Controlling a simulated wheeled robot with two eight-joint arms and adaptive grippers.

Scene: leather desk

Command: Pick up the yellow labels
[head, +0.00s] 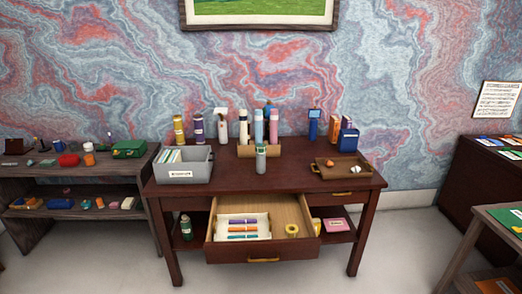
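In the head view, a yellow roll-like item (291,230) lies in the right part of the open desk drawer (283,210). A second yellow item (316,222) shows at the drawer's right edge; I cannot tell whether it is inside or behind it. I cannot tell for certain whether these are the yellow labels. Neither of my grippers is in view.
The drawer holds a white tray (264,222) with several coloured pens. On the desk (225,180) stand a grey bin (183,172), bottles and a brown tray (327,173). A shelf (50,185) stands left, tables stand right. Floor in front is clear.

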